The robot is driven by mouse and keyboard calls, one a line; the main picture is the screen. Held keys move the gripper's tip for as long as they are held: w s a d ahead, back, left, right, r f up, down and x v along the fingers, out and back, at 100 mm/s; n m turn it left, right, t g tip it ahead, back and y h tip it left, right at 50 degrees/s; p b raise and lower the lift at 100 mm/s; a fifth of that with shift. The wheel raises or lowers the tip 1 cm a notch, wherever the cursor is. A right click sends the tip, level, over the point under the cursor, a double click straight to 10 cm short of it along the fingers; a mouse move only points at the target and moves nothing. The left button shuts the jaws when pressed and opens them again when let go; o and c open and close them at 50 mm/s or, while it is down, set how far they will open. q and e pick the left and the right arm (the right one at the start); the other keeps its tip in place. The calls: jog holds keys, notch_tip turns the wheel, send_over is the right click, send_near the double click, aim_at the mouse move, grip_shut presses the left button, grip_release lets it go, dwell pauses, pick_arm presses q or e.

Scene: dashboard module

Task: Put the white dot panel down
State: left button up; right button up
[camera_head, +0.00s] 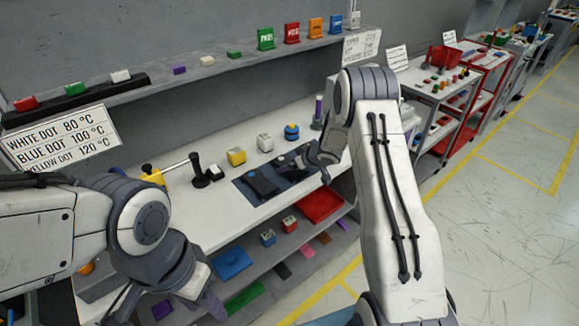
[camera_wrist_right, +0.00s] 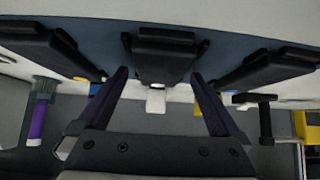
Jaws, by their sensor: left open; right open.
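Black panels lie on a dark blue mat (camera_head: 243,186) on the white worktop; one black panel (camera_head: 262,183) shows clearly in the head view. In the right wrist view one black panel (camera_wrist_right: 165,52) sits just beyond my right gripper (camera_wrist_right: 158,98), centred between its spread fingers, with a small white piece (camera_wrist_right: 156,101) below it. My left gripper (camera_head: 207,292) is open and empty, low at the front left.
Two more black panels (camera_wrist_right: 45,50) (camera_wrist_right: 268,68) flank the middle one. A yellow block (camera_head: 236,156), a white block (camera_head: 265,142) and a black lever stand (camera_head: 200,177) stand behind or left of the mat. A lower shelf holds a red tray (camera_head: 320,205).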

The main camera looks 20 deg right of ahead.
jog(key=shift+f, duration=0.1)
jog(key=shift+c, duration=0.3)
jog(key=c, duration=1.5)
jog(key=shift+w, duration=0.1)
